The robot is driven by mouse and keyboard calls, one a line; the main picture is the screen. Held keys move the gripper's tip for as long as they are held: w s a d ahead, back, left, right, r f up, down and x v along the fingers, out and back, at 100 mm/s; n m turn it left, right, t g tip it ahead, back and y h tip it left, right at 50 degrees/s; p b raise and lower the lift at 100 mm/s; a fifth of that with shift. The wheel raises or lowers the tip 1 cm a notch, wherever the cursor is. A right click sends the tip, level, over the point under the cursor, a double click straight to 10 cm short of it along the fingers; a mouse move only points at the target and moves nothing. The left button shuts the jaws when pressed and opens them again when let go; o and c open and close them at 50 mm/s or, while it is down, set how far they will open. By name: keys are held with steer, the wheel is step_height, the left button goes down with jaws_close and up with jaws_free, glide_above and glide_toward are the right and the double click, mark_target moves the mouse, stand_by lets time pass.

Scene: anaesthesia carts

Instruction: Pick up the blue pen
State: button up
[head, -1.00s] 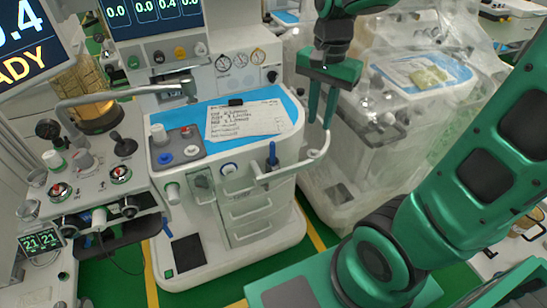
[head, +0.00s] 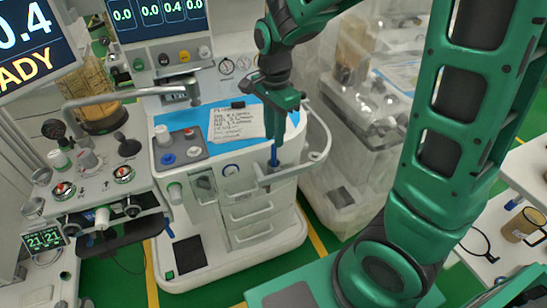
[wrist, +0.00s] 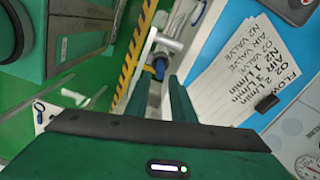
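The blue pen (head: 273,156) stands upright in a small white holder (head: 270,177) at the front edge of the anaesthesia cart. In the wrist view the pen (wrist: 160,66) shows end-on, small, beyond the gap between my fingertips. My gripper (head: 278,138) points down just above the pen in the head view, where its fingers overlap each other. In the wrist view my gripper (wrist: 158,92) has its two green fingers apart with nothing held between them. Whether the fingertips reach down beside the pen's top is hard to tell.
A paper note (head: 236,123) and a black clip (head: 238,104) lie on the blue cart top. A white rail (head: 322,135) curves out right of the pen. A plastic-covered cart (head: 345,180) stands at the right. A mug (head: 522,225) and glasses (head: 478,242) lie on a white surface.

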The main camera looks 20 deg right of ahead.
mark_target(274, 160)
step_height(274, 160, down, 5)
stand_by(0.3)
jaws_close()
steer(key=shift+r, duration=0.1)
